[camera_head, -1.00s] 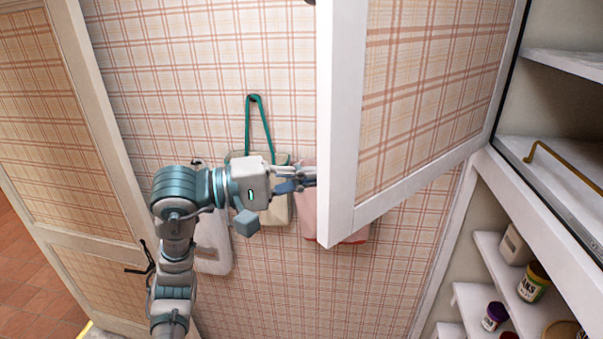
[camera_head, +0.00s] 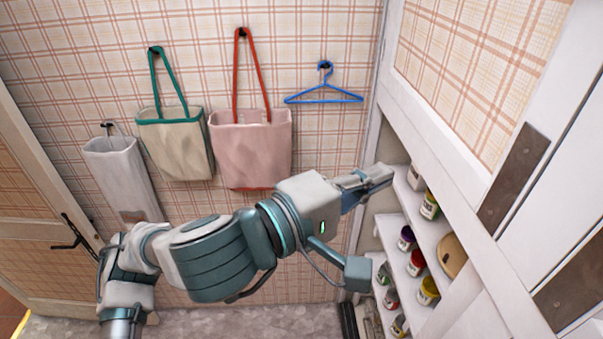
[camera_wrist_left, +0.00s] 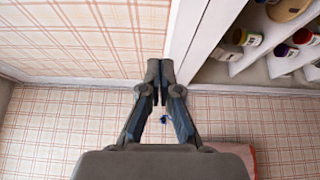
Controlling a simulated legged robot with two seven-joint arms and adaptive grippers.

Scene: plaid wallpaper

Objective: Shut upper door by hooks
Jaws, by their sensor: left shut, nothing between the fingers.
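The upper door (camera_head: 470,60) has a plaid panel in a white frame. It lies in line with the cabinet front and looks shut, as far as this angle shows. A dark brown plate (camera_head: 514,178) sits near its lower right corner. My left gripper (camera_head: 386,175) is shut and empty, its fingertips close to the cabinet's white frame below the door. I cannot tell whether they touch. In the left wrist view the fingertips (camera_wrist_left: 160,72) are together beside the door's plaid panel (camera_wrist_left: 85,35). My right gripper is not in view.
On the wall hang a grey bag (camera_head: 122,175), a green-strapped bag (camera_head: 178,145), a pink bag (camera_head: 252,145) and a blue hanger (camera_head: 324,96) on hooks. Lower open shelves (camera_head: 405,215) hold several jars. Another brown plate (camera_head: 580,285) is at the right.

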